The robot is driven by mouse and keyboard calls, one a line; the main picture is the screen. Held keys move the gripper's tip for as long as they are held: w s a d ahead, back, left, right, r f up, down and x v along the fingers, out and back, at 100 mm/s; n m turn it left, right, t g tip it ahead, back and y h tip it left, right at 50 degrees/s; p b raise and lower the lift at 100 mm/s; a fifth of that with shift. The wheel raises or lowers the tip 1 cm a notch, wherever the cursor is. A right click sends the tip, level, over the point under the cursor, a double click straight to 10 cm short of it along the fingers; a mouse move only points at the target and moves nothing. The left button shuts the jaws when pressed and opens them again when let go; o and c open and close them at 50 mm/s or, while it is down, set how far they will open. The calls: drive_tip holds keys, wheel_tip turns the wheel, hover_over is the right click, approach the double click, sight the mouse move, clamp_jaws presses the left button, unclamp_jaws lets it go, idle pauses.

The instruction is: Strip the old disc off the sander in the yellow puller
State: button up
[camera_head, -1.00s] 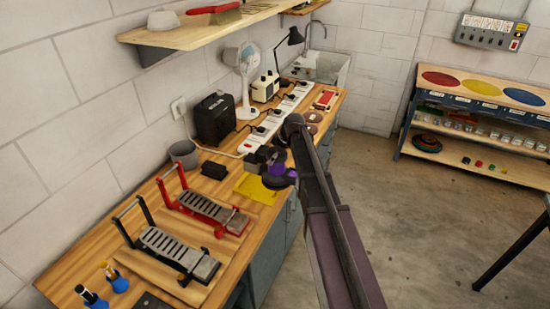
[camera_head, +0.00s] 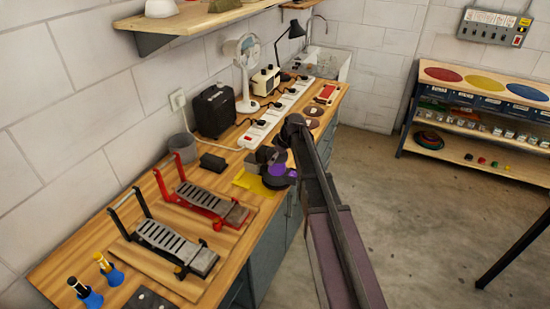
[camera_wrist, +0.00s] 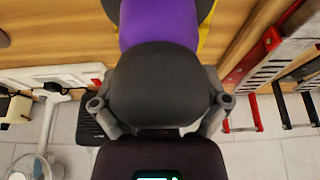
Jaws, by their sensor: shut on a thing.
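The sander (camera_head: 278,171) is purple and dark grey. It is at the front edge of the bench, over or on the right part of the yellow puller (camera_head: 248,184). My gripper (camera_wrist: 160,104) is shut on the sander's dark rounded body, a finger on each side. The purple part of the sander (camera_wrist: 160,25) shows beyond that body in the wrist view. A strip of the yellow puller (camera_wrist: 206,30) shows beside it. The sander's underside and its disc are hidden, so I cannot tell how the disc sits in the puller.
Red (camera_head: 203,197) and grey (camera_head: 165,245) pedals stand on the bench to the left. A black block (camera_head: 212,162), grey cup (camera_head: 182,147), black amplifier (camera_head: 214,110) and white power strip (camera_head: 272,117) lie behind. The floor (camera_head: 420,220) right of the bench is clear.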

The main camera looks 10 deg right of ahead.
drive_tip(key=shift+f+b, duration=0.7)
drive_tip(key=shift+f, duration=0.45)
idle(0.5)
drive_tip(key=shift+a+b, duration=0.3)
drive_tip(key=shift+b, duration=0.15)
idle(0.6)
